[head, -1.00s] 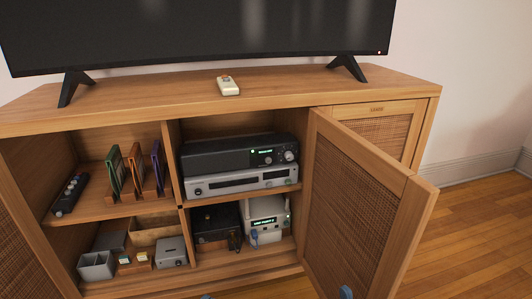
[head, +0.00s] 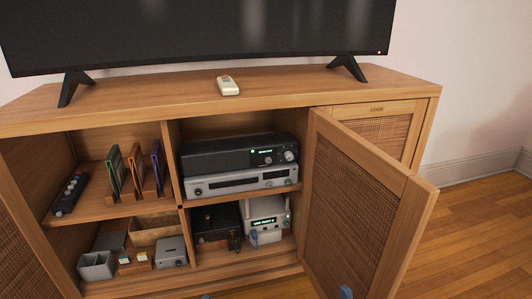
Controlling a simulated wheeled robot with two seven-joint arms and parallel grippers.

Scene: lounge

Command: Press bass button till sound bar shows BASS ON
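A long black unit (head: 228,156) with a small green-lit display and a round knob lies on the upper right shelf of the cabinet. It may be the sound bar, but I cannot tell for certain. Its display text is too small to read. I cannot make out a button marked bass. A small blue tip (head: 346,292) at the bottom edge, in front of the open door, seems to belong to my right gripper. Another blue speck (head: 207,297) at the bottom edge seems to belong to my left gripper. Their fingers are mostly out of frame, well below the black unit.
A silver unit (head: 240,180) lies under the black one. A white box (head: 266,218) with a lit display and a dark box (head: 215,222) stand below. The open rattan door (head: 362,215) blocks the right side. A pale remote (head: 228,86) lies on top, before the TV (head: 200,35).

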